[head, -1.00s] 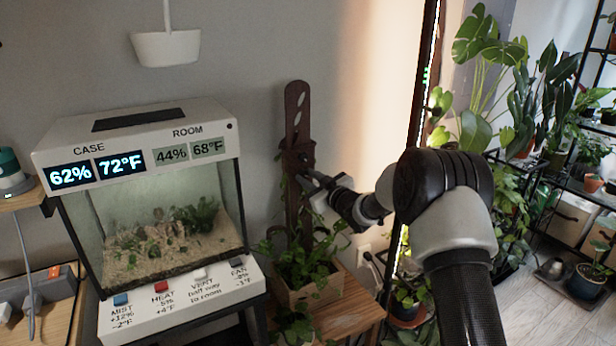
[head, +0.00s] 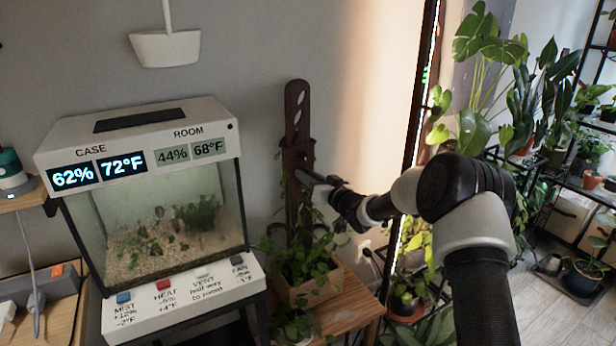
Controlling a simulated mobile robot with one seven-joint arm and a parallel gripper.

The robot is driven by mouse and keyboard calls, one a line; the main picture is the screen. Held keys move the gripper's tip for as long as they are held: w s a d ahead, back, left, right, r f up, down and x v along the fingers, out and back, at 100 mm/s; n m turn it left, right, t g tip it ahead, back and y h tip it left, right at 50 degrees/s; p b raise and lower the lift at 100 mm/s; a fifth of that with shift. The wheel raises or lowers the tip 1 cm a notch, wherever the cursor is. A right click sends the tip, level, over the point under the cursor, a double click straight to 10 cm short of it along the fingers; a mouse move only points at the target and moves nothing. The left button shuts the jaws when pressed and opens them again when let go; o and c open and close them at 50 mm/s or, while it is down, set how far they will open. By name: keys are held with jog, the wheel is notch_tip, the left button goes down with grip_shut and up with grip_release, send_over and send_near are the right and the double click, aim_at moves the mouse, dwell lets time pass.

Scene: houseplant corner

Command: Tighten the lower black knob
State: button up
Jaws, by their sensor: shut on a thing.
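A dark brown slotted plant support (head: 296,118) stands upright against the wall, rising from a wooden planter box (head: 308,290) with a trailing green plant (head: 305,262). My gripper (head: 302,177) comes in from the right at the middle of the support. Its jaws are shut on the lower black knob, which is mostly hidden by the fingers and hard to tell from the dark wood. Part of the support just above the fingers is dark, and I cannot make out another knob clearly there.
A glass terrarium case (head: 150,225) with humidity and temperature displays stands to the left, with labelled switches in front. The planter box sits on a small wooden table (head: 352,297). Tall leafy plants (head: 485,125) and shelving fill the right.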

dwell(0.3)
jog(key=o, duration=1.1)
jog(key=shift+c, duration=0.2)
jog(key=shift+s, duration=0.1)
jog(key=p+v, duration=0.1)
jog(key=v, duration=1.6)
jog(key=shift+d+p, duration=0.15)
jog(key=shift+p, duration=0.15)
